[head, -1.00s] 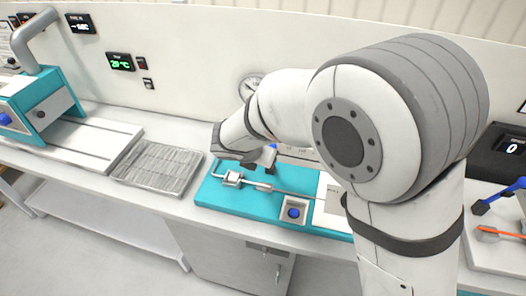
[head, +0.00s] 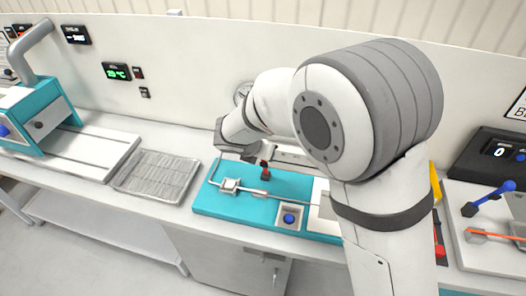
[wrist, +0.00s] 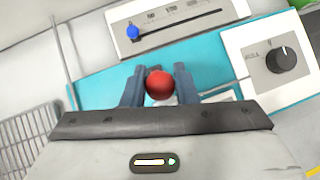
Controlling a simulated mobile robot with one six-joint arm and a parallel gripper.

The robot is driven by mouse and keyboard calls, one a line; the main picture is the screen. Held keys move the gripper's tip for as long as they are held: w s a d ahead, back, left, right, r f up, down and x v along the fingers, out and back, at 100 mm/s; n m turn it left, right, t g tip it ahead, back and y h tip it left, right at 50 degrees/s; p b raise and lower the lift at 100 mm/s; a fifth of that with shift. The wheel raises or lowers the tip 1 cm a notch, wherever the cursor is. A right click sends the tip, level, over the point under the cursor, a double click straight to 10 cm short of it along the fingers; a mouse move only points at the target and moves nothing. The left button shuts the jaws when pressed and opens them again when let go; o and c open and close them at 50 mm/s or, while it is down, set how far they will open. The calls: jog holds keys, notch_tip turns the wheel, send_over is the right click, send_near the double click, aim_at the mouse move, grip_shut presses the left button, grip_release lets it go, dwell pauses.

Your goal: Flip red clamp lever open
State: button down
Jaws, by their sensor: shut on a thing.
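A red ball knob (wrist: 160,85) sits between my gripper's two grey fingers in the wrist view. I take it to be the knob of the red clamp lever (head: 265,172), which shows in the head view as a small red part above the teal plate (head: 215,205). My gripper (wrist: 159,72) is shut on this knob, with a finger on either side. In the head view my wrist comes down from the upper right, and the fingertips are hard to make out. The lever's lower part and pivot are mostly hidden, so I cannot tell its angle.
A panel with a blue slider knob (wrist: 133,32) lies just beyond the fingers. A black dial (wrist: 281,60) is to the right. A metal block (head: 230,186) and a blue button (head: 289,218) are on the plate. A wire tray (head: 155,176) stands left.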

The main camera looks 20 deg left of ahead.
jog(key=c, duration=1.2)
grip_release()
jog(key=shift+w, duration=0.1)
jog(key=b+v, duration=0.1)
jog(key=v, duration=0.7)
jog(key=shift+f, duration=0.1)
